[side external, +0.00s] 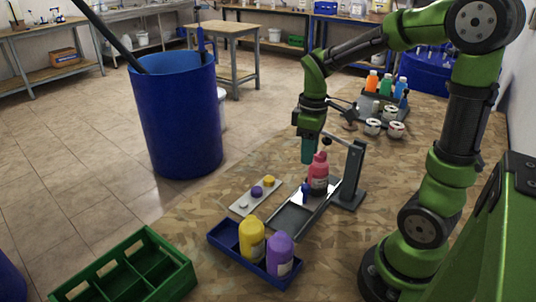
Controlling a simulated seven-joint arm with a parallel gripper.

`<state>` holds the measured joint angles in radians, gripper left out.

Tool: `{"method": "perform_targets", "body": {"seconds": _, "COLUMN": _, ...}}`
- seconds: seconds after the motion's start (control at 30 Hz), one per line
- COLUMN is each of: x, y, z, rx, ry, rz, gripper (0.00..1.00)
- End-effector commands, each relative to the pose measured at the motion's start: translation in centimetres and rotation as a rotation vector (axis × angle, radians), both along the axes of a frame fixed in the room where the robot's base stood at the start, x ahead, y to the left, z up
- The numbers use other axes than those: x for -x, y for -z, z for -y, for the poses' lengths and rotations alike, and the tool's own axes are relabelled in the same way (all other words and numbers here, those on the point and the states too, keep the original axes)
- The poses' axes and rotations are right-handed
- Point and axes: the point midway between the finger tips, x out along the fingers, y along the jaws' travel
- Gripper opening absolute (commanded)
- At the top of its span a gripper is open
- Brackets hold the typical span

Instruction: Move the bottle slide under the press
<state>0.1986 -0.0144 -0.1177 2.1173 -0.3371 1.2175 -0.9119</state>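A pink bottle (318,176) stands upright on the slide, a flat piece in a grey metal track (291,218). A small blue knob (306,189) stands beside the bottle on its left. The press (352,178) is a dark upright post with an arm reaching left, at the track's right side near its far end. My gripper (309,160) points down just above and left of the bottle, with teal fingers close to its top. Whether the fingers are parted or touch anything is too small to tell.
A pale strip (247,208) holds caps left of the track. A blue tray (222,239) with yellow and purple bottles is in front. Behind stand a rack of bottles (389,86) and several white tubs (396,130). A blue drum (178,120) and green crate (150,245) are left.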

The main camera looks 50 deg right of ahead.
Motion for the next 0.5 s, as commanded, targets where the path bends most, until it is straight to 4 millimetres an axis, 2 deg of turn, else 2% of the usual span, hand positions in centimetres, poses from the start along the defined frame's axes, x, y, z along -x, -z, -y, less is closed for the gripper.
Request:
{"method": "perform_targets", "body": {"seconds": 0.03, "x": -0.1, "y": -1.3, "z": 0.0, "rx": 0.002, "ry": -0.001, "rz": 0.007, "gripper": 0.37}}
{"method": "perform_targets", "body": {"seconds": 0.2, "x": 0.0, "y": -4.5, "z": 0.0, "rx": 0.001, "ry": 0.0, "rz": 0.003, "gripper": 0.37}}
{"method": "perform_targets", "body": {"seconds": 0.33, "x": 0.0, "y": -6.0, "z": 0.0, "rx": 0.0, "ry": -0.001, "rz": 0.002, "gripper": 0.37}}
{"method": "perform_targets", "body": {"seconds": 0.5, "x": 0.0, "y": -6.6, "z": 0.0, "rx": 0.0, "ry": 0.0, "rz": 0.0, "gripper": 0.37}}
